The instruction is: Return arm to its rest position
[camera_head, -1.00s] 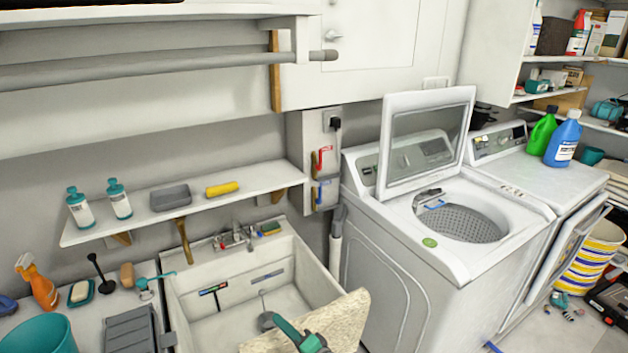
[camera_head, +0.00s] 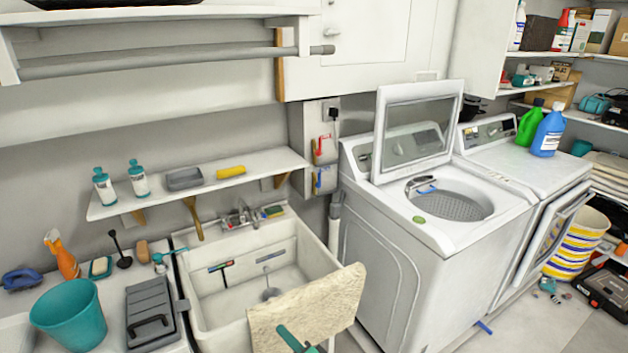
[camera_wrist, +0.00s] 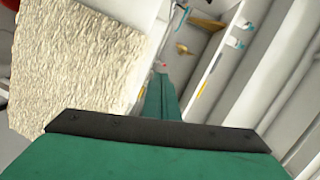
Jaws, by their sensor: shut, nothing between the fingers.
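My gripper (camera_wrist: 163,74) shows in the wrist view as a narrow green pair of fingers pressed together, with nothing between them. In the head view, a small teal part of my gripper (camera_head: 286,334) shows at the bottom edge, in front of a pale rough slab (camera_head: 325,300). The slab stands tilted at the front of the white sink (camera_head: 208,310). The slab also fills the left of the wrist view (camera_wrist: 75,65), beside my fingers. I cannot tell whether my gripper touches it. Most of my arm is out of view.
A washer with its lid up (camera_head: 400,235) stands right of the sink. A shelf (camera_head: 215,180) with bottles and a rail (camera_head: 170,62) are above. A teal bucket (camera_head: 70,318) and a grey case (camera_head: 150,315) stand to the left. Some floor (camera_head: 520,325) is clear at lower right.

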